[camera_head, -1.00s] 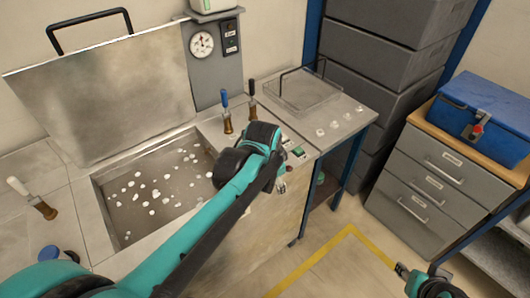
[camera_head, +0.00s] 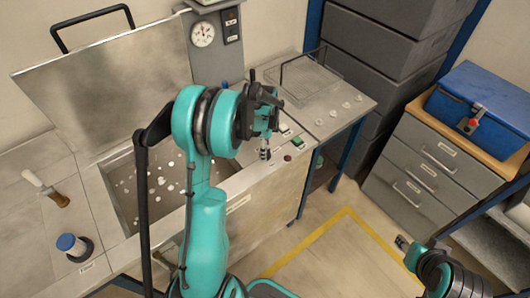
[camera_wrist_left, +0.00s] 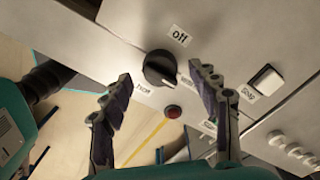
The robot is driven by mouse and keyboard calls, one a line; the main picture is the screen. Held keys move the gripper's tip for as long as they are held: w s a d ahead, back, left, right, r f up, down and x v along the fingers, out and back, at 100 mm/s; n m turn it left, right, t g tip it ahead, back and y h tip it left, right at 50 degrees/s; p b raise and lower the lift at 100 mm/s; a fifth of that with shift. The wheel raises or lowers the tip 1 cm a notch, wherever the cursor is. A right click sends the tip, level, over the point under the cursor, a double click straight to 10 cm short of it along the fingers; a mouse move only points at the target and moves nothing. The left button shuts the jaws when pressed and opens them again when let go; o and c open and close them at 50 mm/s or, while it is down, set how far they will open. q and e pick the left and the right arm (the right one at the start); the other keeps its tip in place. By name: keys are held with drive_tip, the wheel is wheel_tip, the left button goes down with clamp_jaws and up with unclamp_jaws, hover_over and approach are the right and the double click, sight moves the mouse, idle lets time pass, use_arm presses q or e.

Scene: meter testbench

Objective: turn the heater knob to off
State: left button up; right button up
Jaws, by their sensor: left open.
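The black heater knob (camera_wrist_left: 160,68) is on the grey bench panel in the left wrist view. A label reading "off" (camera_wrist_left: 179,35) lies above and right of it, with more small labels below left and right. A pale mark shows at the knob's lower right edge. My left gripper (camera_wrist_left: 160,78) is open, its fingertips apart on either side of the knob in the picture; contact cannot be made out. In the head view my left gripper (camera_head: 266,148) points down over the panel, and the knob is not clearly visible. My right gripper (camera_head: 402,243) is at lower right, its jaws too small to judge.
A red lamp (camera_wrist_left: 173,111) and a rocker switch (camera_wrist_left: 265,78) lie close to the knob. A gauge column (camera_head: 215,45) stands behind. The floor at right is clear.

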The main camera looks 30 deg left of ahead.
use_arm(q)
wheel_tip(320, 180, down, 2)
drive_tip(key=shift+f, duration=0.1)
drive_tip(key=c, duration=1.2)
drive_tip(key=shift+o, duration=0.2)
